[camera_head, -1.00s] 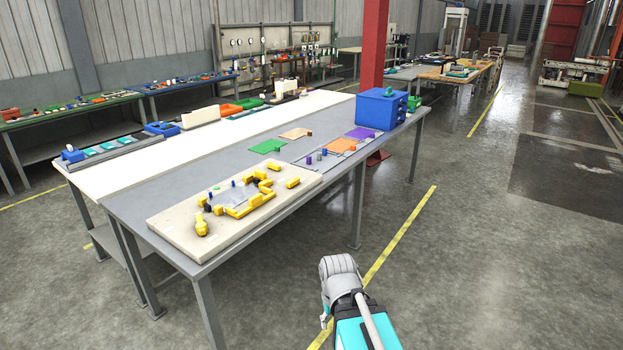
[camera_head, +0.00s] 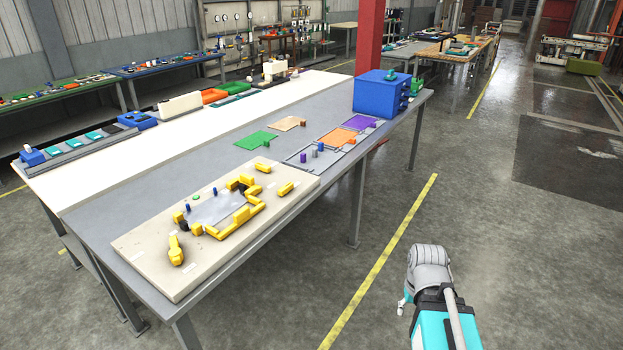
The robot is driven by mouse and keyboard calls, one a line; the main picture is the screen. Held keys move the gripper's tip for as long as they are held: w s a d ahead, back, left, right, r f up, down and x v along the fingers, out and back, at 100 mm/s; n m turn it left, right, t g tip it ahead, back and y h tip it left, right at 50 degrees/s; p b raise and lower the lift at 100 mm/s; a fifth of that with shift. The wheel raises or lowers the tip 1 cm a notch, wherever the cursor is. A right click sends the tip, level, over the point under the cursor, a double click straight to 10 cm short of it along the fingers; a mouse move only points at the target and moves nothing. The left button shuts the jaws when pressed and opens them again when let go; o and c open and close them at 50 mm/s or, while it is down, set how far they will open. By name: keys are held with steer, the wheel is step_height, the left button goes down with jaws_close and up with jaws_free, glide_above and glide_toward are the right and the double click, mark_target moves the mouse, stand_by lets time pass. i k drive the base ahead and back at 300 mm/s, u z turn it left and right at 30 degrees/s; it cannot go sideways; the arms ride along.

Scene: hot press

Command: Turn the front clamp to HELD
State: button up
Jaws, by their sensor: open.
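A cream fixture board (camera_head: 205,258) lies on the near end of the grey table. A yellow lever-like piece (camera_head: 176,252) stands at its front left corner, with small pale labels beside it that are too small to read. It looks like the front clamp, but I cannot read its setting. Several yellow blocks (camera_head: 241,215) surround a grey plate (camera_head: 211,208) on the board. My gripper (camera_head: 404,303) is at the lower right, over the floor and well apart from the board. Only a small part of it shows beside my wrist; it is open and the rest is hidden.
The grey table (camera_head: 221,166) carries a blue box (camera_head: 380,93) at its far end, with green, orange and purple mats between. A white table (camera_head: 140,167) runs behind it. The floor right of the table is clear, with a yellow line (camera_head: 385,255).

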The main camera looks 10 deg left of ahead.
mark_target(287, 188)
steer(key=u, duration=0.15)
steer(key=i, duration=1.2)
steer(key=u, duration=0.8)
